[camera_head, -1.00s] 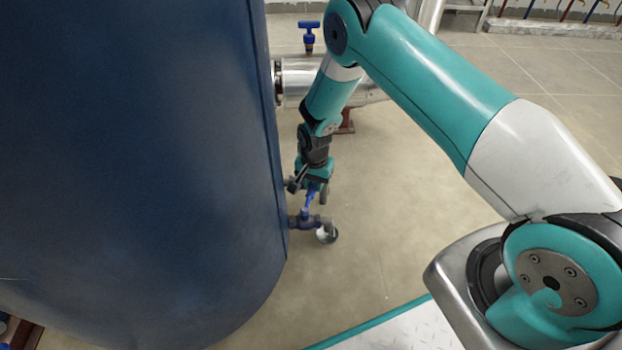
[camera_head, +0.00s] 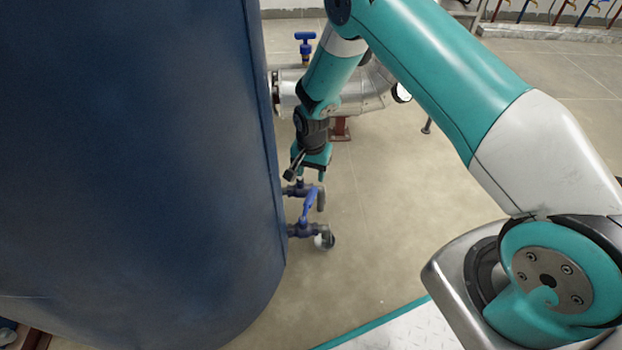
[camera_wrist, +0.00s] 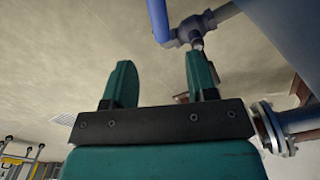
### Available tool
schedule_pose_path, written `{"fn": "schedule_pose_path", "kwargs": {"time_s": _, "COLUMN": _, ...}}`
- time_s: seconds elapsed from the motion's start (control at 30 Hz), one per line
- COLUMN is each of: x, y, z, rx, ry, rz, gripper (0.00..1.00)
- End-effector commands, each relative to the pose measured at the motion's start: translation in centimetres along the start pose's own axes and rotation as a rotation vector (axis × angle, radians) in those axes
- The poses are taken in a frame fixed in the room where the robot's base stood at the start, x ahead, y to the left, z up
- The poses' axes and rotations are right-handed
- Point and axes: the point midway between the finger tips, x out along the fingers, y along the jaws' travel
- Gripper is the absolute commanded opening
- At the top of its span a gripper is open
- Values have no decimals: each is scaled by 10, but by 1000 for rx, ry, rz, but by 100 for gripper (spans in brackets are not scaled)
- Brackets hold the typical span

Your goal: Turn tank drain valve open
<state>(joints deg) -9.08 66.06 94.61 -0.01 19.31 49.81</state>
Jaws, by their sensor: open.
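The dark blue tank (camera_head: 140,150) fills the left of the head view. Low on its right side is a drain valve (camera_head: 303,230) with a blue lever (camera_head: 310,205) and a downturned outlet. The lever points up and slightly right. A second small pipe fitting (camera_head: 296,190) shows just above it. My gripper (camera_head: 313,176) hangs above both, open and empty, apart from the lever. In the wrist view, my gripper (camera_wrist: 160,72) has its two fingers spread. A blue-purple valve body (camera_wrist: 187,32) and a blue lever (camera_wrist: 158,18) show beyond the right fingertip; which valve this is, I cannot tell.
A large silver pipe (camera_head: 345,92) with a blue-handled valve (camera_head: 305,45) leaves the tank behind my gripper. A red-brown support (camera_head: 341,128) stands under it. The floor (camera_head: 400,220) right of the valves is clear. A flanged pipe (camera_wrist: 285,125) lies close right in the wrist view.

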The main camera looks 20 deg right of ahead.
Motion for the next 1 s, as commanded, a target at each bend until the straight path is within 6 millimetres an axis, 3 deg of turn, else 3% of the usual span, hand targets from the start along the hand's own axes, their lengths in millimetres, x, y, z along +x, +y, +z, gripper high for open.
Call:
{"fn": "schedule_pose_path", "kwargs": {"time_s": 0.03, "x": -21, "y": 0, "z": 0, "rx": 0, "ry": 1, "rz": -1, "gripper": 52}}
{"fn": "schedule_pose_path", "kwargs": {"time_s": 0.1, "x": -37, "y": 0, "z": 0, "rx": 0, "ry": 1, "rz": -1, "gripper": 52}}
{"fn": "schedule_pose_path", "kwargs": {"time_s": 0.3, "x": -70, "y": 0, "z": 0, "rx": 1, "ry": 0, "rz": 0, "gripper": 52}}
{"fn": "schedule_pose_path", "kwargs": {"time_s": 0.5, "x": -81, "y": 1, "z": 0, "rx": 1, "ry": -2, "rz": 2, "gripper": 52}}
{"fn": "schedule_pose_path", "kwargs": {"time_s": 0.87, "x": -84, "y": 1, "z": 0, "rx": -3, "ry": 0, "rz": 0, "gripper": 52}}
{"fn": "schedule_pose_path", "kwargs": {"time_s": 1.0, "x": -110, "y": 8, "z": -2, "rx": -45, "ry": 13, "rz": -15, "gripper": 52}}
